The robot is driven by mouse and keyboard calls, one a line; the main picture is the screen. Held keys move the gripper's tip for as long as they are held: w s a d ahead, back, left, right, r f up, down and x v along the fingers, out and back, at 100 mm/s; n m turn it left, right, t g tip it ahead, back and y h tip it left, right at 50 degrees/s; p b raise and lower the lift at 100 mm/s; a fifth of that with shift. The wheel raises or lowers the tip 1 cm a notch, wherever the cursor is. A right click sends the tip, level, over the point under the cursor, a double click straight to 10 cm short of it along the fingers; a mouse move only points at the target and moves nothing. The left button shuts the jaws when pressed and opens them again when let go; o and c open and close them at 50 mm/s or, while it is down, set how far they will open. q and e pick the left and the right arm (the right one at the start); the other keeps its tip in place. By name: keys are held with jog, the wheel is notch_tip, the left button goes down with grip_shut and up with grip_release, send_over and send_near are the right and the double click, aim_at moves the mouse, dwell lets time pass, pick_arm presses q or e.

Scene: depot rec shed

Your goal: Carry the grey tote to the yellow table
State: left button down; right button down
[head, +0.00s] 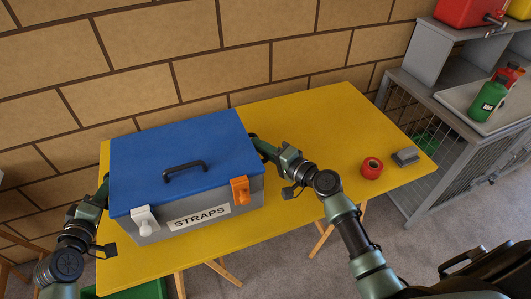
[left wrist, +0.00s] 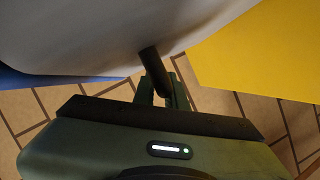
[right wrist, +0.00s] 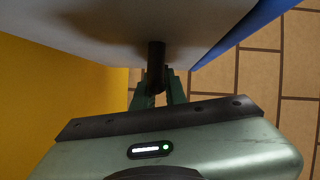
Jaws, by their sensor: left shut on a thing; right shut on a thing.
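The grey tote (head: 218,205) has a blue lid with a black handle, a white latch, an orange latch and a "STRAPS" label. It is level over the left part of the yellow table (head: 310,120); I cannot tell whether its base touches the top. My left gripper (head: 104,188) is at its left side, shut on a dark bar handle, seen in the left wrist view (left wrist: 160,88). My right gripper (head: 258,143) is at its right side, shut on the matching handle, seen in the right wrist view (right wrist: 156,82). The fingertips are mostly hidden in the head view.
A red roll (head: 372,168) and a small grey block (head: 405,156) lie on the table's right end. A grey mesh-sided bench (head: 440,125) with green and red bottles (head: 488,100) stands to the right. A brick wall (head: 150,60) runs behind. The table's middle is clear.

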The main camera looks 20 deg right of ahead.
pick_arm(q)
jog(key=shift+a+r, duration=0.1)
jog(key=shift+a, duration=0.2)
pick_arm(e)
jog(key=shift+r, duration=0.15)
